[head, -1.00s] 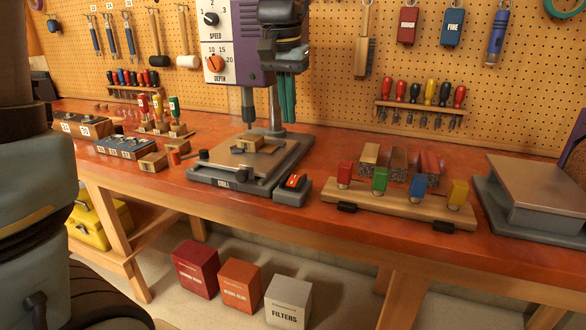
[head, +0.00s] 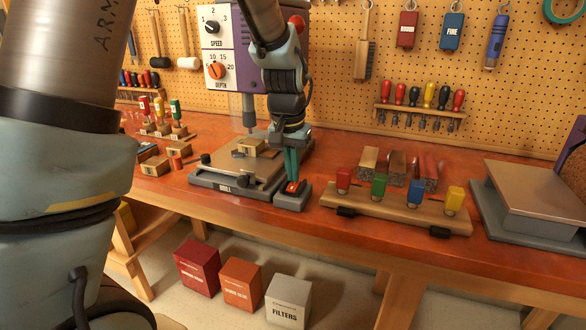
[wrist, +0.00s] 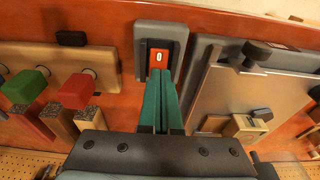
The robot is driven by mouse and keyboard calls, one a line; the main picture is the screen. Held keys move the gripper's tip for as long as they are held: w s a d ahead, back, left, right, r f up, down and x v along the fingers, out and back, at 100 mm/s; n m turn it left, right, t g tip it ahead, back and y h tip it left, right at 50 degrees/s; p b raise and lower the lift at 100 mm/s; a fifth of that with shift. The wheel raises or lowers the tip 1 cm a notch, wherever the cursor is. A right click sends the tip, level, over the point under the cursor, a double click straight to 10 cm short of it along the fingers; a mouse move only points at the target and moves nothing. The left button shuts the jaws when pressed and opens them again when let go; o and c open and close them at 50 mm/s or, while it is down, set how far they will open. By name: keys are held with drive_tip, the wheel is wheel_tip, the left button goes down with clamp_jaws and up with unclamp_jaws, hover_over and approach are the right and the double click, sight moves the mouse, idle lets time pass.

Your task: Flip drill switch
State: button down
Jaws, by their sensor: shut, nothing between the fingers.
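The drill press stands on the red bench, with its purple housing (head: 262,60) and speed and depth dials above. Its base (head: 225,184) carries a small wooden block (head: 250,147). The drill switch is a red rocker (head: 294,187) on a grey box (head: 291,202) at the base's right front corner. In the wrist view the rocker (wrist: 160,57) shows a white "0" mark. My gripper (head: 291,178) points down with its green fingers shut and empty. The fingertips are at the rocker's near edge in the wrist view (wrist: 160,72); whether they touch it I cannot tell.
A wooden rack with coloured blocks (head: 400,208) stands just right of the switch. A grey sander-like machine (head: 535,200) is further right. Small bottles and blocks (head: 160,130) lie left of the drill. Boxes (head: 288,300) sit on the floor below.

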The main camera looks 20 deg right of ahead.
drive_tip(key=shift+f, duration=0.15)
drive_tip(key=shift+w+d+p, duration=0.1)
drive_tip(key=shift+p, duration=0.25)
drive_tip(key=shift+f, duration=0.2)
drive_tip(key=shift+s+a, duration=0.55)
drive_tip(key=shift+s, duration=0.05)
